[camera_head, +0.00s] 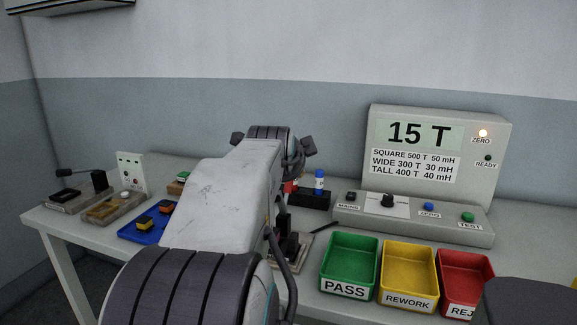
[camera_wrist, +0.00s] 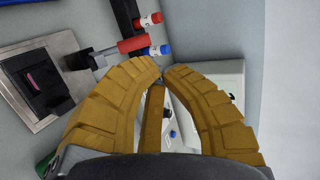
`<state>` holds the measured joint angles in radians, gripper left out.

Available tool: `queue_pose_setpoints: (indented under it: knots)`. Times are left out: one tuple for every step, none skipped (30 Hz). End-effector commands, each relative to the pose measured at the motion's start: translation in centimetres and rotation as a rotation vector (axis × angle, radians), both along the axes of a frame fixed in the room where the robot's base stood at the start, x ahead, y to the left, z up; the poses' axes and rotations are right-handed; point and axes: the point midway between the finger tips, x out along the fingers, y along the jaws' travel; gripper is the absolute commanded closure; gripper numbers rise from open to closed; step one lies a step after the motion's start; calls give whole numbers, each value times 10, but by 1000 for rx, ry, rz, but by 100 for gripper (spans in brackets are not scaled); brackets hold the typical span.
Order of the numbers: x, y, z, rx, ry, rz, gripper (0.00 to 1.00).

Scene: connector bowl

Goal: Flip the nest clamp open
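The nest (camera_wrist: 44,84) shows at the left of the wrist view: a dark block with a small reddish part on a pale metal plate. Its clamp appears as a grey-black lever (camera_wrist: 104,57) with a red grip (camera_wrist: 132,44), lying across toward the marker rack. In the head view the nest (camera_head: 290,245) is partly hidden behind my arm. My gripper (camera_wrist: 161,69) has yellow-brown fingers with tips almost together and nothing seen between them. The tips appear just beside the red grip; contact cannot be told. The head view hides the fingers behind my arm.
A black rack (camera_head: 311,199) holds red and blue markers close to the clamp. Green (camera_head: 349,262), yellow (camera_head: 408,275) and red (camera_head: 466,279) bins stand at front right. A tester (camera_head: 437,160) reads "15 T". A blue tray (camera_head: 135,232) with parts lies left.

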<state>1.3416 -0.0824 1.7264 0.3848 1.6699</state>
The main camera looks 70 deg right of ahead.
Motion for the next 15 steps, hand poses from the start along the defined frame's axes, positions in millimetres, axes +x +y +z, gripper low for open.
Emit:
queue_pose_setpoints:
  knots:
    - [-1, 3, 4, -1, 0, 0, 100]
    - [-1, 5, 6, -1, 0, 0, 100]
    - [-2, 6, 7, -1, 0, -1, 100]
    - [-2, 7, 8, -2, 0, -1, 100]
    - [-2, 8, 9, -2, 0, -1, 100]
    - [-3, 9, 10, -2, 0, -1, 100]
    - [-3, 10, 10, -2, 0, -1, 100]
    - [-3, 10, 10, -2, 0, -1, 100]
    - [-3, 10, 10, -2, 0, -1, 100]
    - [-3, 11, 10, -1, 0, -1, 100]
    - [-3, 11, 10, -1, 0, -1, 100]
    - [-3, 11, 10, -1, 0, -1, 100]
    - [-3, 11, 10, -1, 0, -1, 100]
    - [-3, 11, 10, -1, 0, -1, 100]
    - [-3, 11, 10, -1, 0, -1, 100]
